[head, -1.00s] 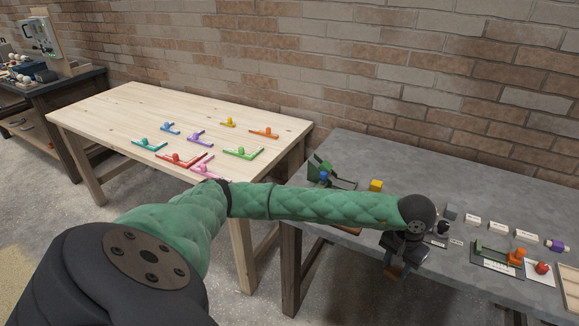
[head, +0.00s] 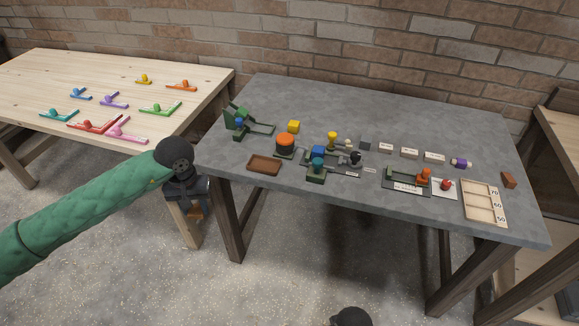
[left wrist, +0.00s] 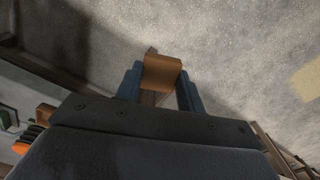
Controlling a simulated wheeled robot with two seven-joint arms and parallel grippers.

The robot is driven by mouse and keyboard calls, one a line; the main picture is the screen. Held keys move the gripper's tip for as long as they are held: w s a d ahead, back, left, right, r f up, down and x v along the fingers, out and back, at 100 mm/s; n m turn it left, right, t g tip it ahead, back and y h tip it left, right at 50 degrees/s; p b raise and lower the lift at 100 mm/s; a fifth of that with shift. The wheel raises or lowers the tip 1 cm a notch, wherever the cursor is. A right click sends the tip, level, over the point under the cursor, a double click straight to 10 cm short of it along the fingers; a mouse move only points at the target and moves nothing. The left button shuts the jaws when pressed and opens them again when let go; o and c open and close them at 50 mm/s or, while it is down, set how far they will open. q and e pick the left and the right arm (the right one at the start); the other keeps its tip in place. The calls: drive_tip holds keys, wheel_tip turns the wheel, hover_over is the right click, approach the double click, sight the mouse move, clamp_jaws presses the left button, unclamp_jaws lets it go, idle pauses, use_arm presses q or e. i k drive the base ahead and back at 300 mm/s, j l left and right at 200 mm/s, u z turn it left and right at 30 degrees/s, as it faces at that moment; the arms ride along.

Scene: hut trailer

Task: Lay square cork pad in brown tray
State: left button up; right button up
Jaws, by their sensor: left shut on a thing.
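The brown tray (head: 264,165) lies on the grey table near its front left edge and looks empty. My left gripper (head: 193,208) is off the table's left front corner, in front of the gap between the two tables. In the left wrist view its two blue-grey fingers (left wrist: 160,88) are shut on the square cork pad (left wrist: 162,70), a tan-brown piece, over the floor. In the head view the pad is small and dark below the fingers. My right gripper is not in view.
A wooden compartment tray (head: 480,203) is at the right. A pale wooden table (head: 50,85) stands left.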

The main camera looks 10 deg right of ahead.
sight(264, 165)
drive_tip(key=l, duration=2.1)
drive_tip(key=i, duration=0.35)
